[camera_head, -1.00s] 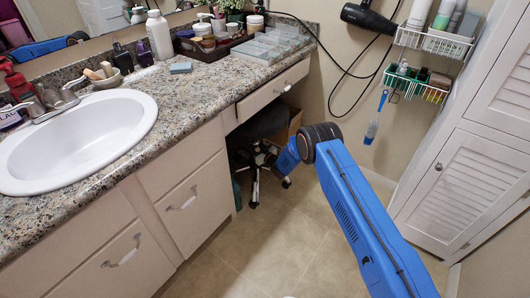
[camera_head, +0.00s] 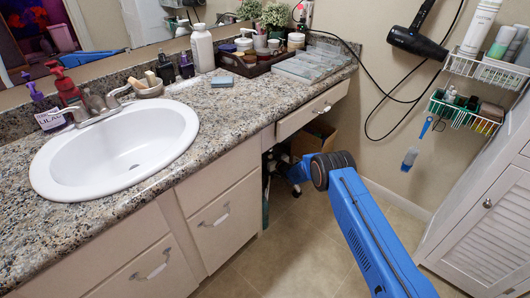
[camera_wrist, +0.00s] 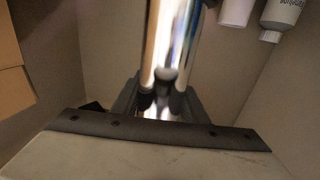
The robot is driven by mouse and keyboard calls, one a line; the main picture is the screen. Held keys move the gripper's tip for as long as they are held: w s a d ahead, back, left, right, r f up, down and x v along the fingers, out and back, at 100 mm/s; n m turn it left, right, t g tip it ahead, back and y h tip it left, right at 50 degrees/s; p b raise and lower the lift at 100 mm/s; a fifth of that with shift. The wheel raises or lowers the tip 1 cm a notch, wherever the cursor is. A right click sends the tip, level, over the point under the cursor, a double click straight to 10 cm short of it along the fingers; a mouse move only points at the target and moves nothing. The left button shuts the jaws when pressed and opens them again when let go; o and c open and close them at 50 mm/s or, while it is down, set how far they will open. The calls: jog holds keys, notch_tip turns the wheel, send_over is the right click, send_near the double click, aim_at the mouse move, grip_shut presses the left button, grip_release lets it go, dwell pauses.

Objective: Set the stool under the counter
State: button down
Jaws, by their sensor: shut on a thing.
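The stool's shiny chrome post (camera_wrist: 168,35) stands between the jaws of my gripper (camera_wrist: 163,98) in the wrist view, and the gripper is shut on it. In the head view, only small dark and shiny parts of the stool show low in the knee space, beside the drawers. Its seat is hidden there. The granite counter (camera_head: 238,97) runs from the sink to the back wall, with a shallow drawer (camera_head: 312,108) over the knee space. My arm reaches in below that drawer, and its wrist hides the gripper in the head view.
The drawer cabinet (camera_head: 216,217) bounds the knee space on the left. A cardboard box (camera_head: 318,138) is at its back. A white louvered cabinet (camera_head: 487,236) stands at the right. A hair dryer (camera_head: 418,40) and wire baskets hang on the wall. Tiled floor (camera_head: 300,245) lies open between.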

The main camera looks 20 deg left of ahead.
jog(key=c, duration=1.1)
grip_release()
jog(key=shift+s+a, duration=0.2)
jog(key=shift+d, duration=0.2)
jog(key=shift+d, duration=0.25)
jog(key=v, duration=1.6)
jog(key=shift+s+d+f, duration=0.15)
jog(key=shift+s+d, duration=0.1)
